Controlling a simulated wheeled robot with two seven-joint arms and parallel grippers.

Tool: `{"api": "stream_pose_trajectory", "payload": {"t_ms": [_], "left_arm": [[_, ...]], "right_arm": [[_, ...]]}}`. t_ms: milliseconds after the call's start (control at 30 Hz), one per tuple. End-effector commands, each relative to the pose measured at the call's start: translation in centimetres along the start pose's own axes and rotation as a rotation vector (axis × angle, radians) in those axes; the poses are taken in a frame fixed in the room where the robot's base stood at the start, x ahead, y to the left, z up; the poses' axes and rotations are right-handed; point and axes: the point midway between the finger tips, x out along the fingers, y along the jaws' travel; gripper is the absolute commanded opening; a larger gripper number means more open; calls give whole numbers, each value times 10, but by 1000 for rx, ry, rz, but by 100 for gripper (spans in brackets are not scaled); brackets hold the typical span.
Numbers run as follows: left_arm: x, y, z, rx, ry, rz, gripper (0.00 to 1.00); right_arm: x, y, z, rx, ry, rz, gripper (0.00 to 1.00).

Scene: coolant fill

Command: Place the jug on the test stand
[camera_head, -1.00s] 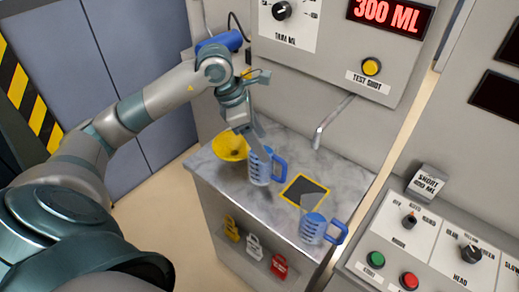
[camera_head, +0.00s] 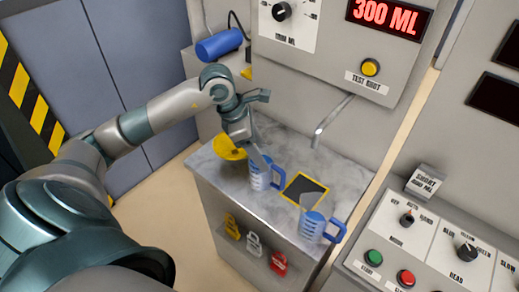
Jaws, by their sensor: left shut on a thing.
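A clear jug with a blue handle and blue markings (camera_head: 260,177) is upright on or just above the grey bench top; I cannot tell which. My left gripper (camera_head: 262,163) is shut on this jug from above and behind, and hides part of its rim. The test stand looks to be the dark square pad with a yellow border (camera_head: 306,187), just right of the held jug and below the metal spout (camera_head: 331,121). A second similar jug (camera_head: 312,225) stands at the front right of the bench. My right gripper is not in view.
A yellow funnel-like bowl (camera_head: 226,148) is left of the held jug, close to my left gripper. A blue cylinder (camera_head: 219,45) lies at the back. Several coloured padlock tags hang on the bench front. A control panel (camera_head: 420,245) stands at the right.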

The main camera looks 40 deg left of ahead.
Motion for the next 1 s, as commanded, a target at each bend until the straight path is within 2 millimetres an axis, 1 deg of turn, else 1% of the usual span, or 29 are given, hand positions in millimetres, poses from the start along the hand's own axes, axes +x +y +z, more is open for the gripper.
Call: {"api": "stream_pose_trajectory", "payload": {"t_ms": [167,200,267,300,567,767,867,1000], "left_arm": [[2,0,-1,0,-2,2,0],[3,0,-1,0,0,1,63],[2,0,-1,0,0,0,78],[2,0,-1,0,0,0,80],[2,0,-1,0,0,0,80],[-2,0,1,0,0,0,80],[-10,2,0,0,0,4,80],[-30,1,-1,2,-1,6,80]], "right_arm": [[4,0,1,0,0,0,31],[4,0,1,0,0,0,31],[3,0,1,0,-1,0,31],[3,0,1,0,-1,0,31],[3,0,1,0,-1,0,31],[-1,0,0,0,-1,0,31],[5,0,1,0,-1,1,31],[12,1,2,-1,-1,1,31]]}}
